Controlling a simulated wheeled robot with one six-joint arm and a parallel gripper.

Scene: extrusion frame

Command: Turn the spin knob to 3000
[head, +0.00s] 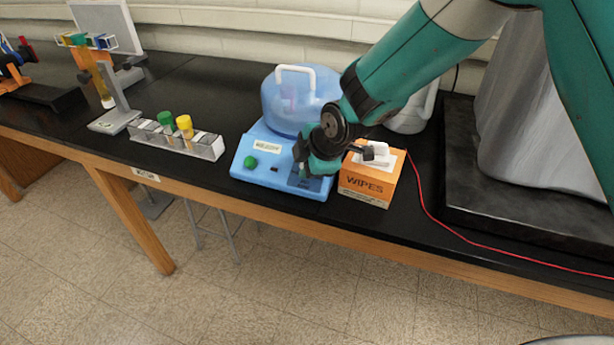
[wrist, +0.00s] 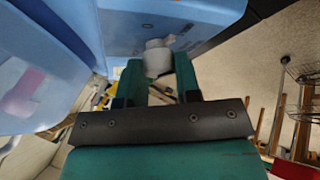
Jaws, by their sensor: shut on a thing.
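The blue centrifuge (head: 283,183) stands near the bench's front edge, with a translucent blue lid (head: 300,98) and a white handle on top. A green button (head: 250,162) shows at the left of its front panel. My gripper (head: 308,172) is at the right part of that panel and hides what lies behind it. In the wrist view, a pale grey knob (wrist: 158,58) on the blue panel (wrist: 178,20) sits between the two green fingers of my gripper (wrist: 160,70), which are shut on it. The knob's pointer and any dial numbers cannot be read.
An orange wipes box (head: 370,182) stands close to the right of the centrifuge. A tube rack (head: 205,148) with green and yellow caps stands to its left. A red cable (head: 440,218) runs along the bench at right. Bare black bench (head: 205,85) shows behind the rack.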

